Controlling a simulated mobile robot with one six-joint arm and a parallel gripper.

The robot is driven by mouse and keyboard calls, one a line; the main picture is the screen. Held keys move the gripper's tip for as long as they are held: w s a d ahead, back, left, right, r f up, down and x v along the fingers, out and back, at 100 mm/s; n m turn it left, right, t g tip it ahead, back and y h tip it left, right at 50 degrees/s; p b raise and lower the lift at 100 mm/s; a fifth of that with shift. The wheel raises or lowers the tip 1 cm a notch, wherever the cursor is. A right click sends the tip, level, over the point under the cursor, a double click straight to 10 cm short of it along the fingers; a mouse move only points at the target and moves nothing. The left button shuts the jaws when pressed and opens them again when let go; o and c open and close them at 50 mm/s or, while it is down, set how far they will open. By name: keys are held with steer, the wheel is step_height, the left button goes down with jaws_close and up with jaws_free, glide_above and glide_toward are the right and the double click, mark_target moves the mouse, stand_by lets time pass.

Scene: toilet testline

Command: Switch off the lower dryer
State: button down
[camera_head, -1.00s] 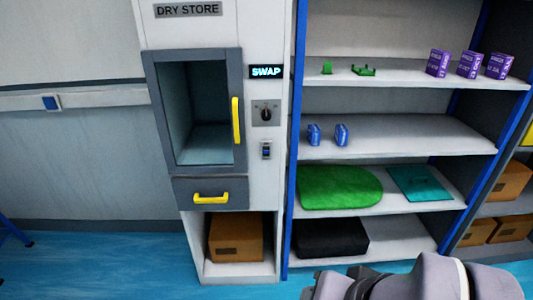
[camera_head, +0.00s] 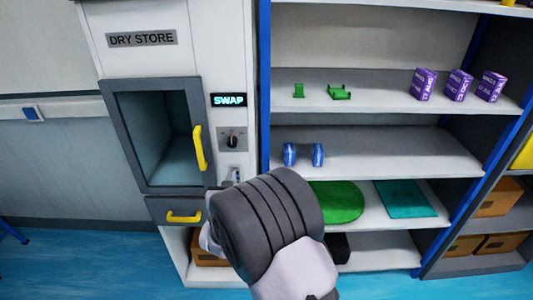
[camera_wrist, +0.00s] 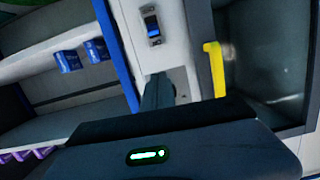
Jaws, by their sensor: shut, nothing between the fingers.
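The dry store cabinet (camera_head: 120,58) stands at left, with a lit SWAP display (camera_head: 228,100) and a rotary knob (camera_head: 232,140) on its front strip. Below the knob is a small blue-and-white rocker switch (camera_head: 237,174), partly hidden by my arm in the head view. The wrist view is turned over, and there the switch (camera_wrist: 153,27) is at top centre. My gripper (camera_wrist: 158,90) is shut and empty, its dark fingers in front of the knob's plate (camera_wrist: 181,82), apart from the switch in the picture. Whether it touches the panel cannot be told.
Yellow handles mark the glazed door (camera_head: 198,148) and the drawer (camera_head: 184,216). The shelf rack (camera_head: 390,150) on the right holds blue items (camera_head: 303,154), purple boxes (camera_head: 459,85), green parts and mats. Blue floor (camera_head: 80,265) is open at lower left.

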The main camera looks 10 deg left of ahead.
steer(key=shift+a+f, duration=0.2)
steer(key=shift+f, duration=0.3)
steer(key=shift+s, duration=0.15)
steer(key=b+x, duration=0.1)
steer(key=x, duration=0.8)
steer(key=shift+b, duration=0.4)
step_height(320, 180, down, 3)
steer(key=shift+s+d+r+b, duration=0.1)
steer(key=shift+s+r+b, duration=0.05)
steer(key=shift+b, duration=0.45)
steer(key=shift+s+f, duration=0.2)
steer(key=shift+f, duration=0.15)
steer(key=shift+f+b, duration=0.15)
steer(key=shift+b, duration=0.15)
